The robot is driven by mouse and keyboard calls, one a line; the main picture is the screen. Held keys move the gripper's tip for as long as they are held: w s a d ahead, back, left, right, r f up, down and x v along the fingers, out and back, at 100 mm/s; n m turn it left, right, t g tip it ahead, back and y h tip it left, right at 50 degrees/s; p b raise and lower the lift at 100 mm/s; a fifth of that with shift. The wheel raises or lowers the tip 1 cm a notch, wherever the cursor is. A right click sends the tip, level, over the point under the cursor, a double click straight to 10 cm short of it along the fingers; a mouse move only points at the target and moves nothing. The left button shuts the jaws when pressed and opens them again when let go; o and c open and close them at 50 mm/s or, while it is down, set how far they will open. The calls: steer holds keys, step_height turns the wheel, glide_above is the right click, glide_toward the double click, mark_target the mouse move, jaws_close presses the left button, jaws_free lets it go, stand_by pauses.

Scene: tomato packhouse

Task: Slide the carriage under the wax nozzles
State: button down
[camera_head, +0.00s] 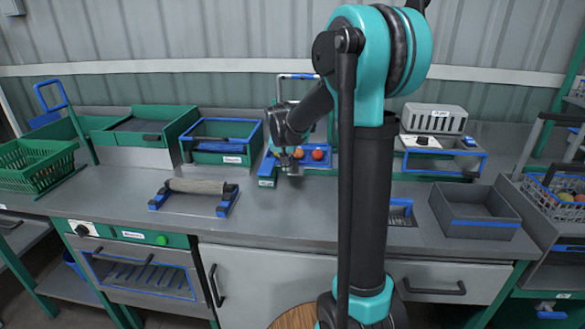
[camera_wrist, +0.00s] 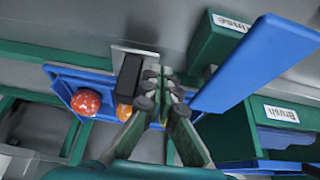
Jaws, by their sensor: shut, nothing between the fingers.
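The blue carriage tray (camera_head: 333,151) sits on a green-and-blue station at the back of the bench, partly hidden by my arm. It holds tomatoes, a red one (camera_head: 317,155) and an orange one beside it. In the wrist view the blue tray (camera_wrist: 60,72) carries a red tomato (camera_wrist: 86,101) and an orange tomato (camera_wrist: 124,113). My gripper (camera_head: 290,165) is low over the station. Its fingers (camera_wrist: 164,85) are shut and empty, next to a black block (camera_wrist: 130,73) on a pale plate; contact cannot be told. I cannot make out the wax nozzles clearly.
A raised blue panel (camera_wrist: 250,65) stands close beside the fingers, near the Rinse-labelled green block (camera_wrist: 219,32). A blue-rimmed green bin (camera_head: 222,158) is left of the station. A roller (camera_head: 196,187) lies front left; a grey tray (camera_head: 480,226) is at right.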

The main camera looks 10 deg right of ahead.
steer(key=shift+s+d, duration=0.6)
steer(key=shift+d, duration=1.3)
steer(key=shift+s+d, duration=0.65)
steer(key=shift+d, duration=1.25)
steer(key=shift+s+d, duration=0.6)
steer(key=shift+d, duration=1.3)
steer(key=shift+s+d, duration=0.6)
steer(key=shift+d, duration=1.3)
steer(key=shift+s+d, duration=0.65)
steer(key=shift+d, duration=1.25)
steer(key=shift+s+d, duration=0.6)
steer(key=shift+d, duration=1.3)
steer(key=shift+s+d, duration=0.25)
steer(key=shift+d, duration=0.45)
steer(key=shift+s+d, duration=0.2)
steer(key=shift+d, duration=0.5)
steer(key=shift+a, duration=0.2)
steer(key=shift+w+a, duration=0.3)
steer(key=shift+a, duration=0.5)
steer(key=s+v, duration=0.1)
steer(key=v, duration=0.7)
steer(key=shift+s+a, duration=0.15)
steer(key=shift+a, duration=0.1)
steer(key=shift+f, duration=0.1)
